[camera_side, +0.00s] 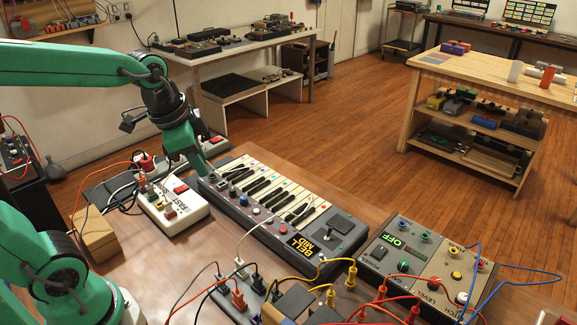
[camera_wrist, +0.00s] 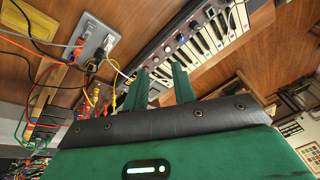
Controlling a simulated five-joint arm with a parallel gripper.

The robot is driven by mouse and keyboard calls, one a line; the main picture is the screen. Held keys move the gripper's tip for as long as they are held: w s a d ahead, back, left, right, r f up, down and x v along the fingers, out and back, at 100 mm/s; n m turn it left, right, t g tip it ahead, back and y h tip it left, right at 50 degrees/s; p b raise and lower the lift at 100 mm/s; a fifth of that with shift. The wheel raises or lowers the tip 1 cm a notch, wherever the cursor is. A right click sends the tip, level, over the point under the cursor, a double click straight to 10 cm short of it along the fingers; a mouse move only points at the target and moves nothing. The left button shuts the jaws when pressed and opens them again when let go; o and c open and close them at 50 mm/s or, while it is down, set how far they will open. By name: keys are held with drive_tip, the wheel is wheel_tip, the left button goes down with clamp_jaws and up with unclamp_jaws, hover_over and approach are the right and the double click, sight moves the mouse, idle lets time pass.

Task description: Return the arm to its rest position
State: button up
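My arm reaches from the left over the table in the side view and bends down. My gripper (camera_side: 206,172) is at the far left end of a small grey keyboard (camera_side: 334,232) with a "BELL MID" display. I cannot tell whether it touches the keyboard. In the wrist view my gripper (camera_wrist: 160,68) shows two green fingers spread apart with nothing between them. The keyboard (camera_wrist: 210,38) lies just beyond the fingertips there. No rest position is marked in the frames.
A white box (camera_side: 157,213) with a red switch stands left of the keyboard. A grey device (camera_side: 407,262) reading "OFF" stands right. Red, yellow, black and blue cables cross the table (camera_side: 300,170) front. A wooden box (camera_side: 97,238) sits at the left edge.

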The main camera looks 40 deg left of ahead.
drive_tip(key=s+d+n+t, duration=0.1)
drive_tip(key=s+n+t, duration=0.1)
drive_tip(key=s+n, duration=0.4)
drive_tip(key=shift+s+r, duration=0.4)
drive_tip(key=shift+s, duration=0.2)
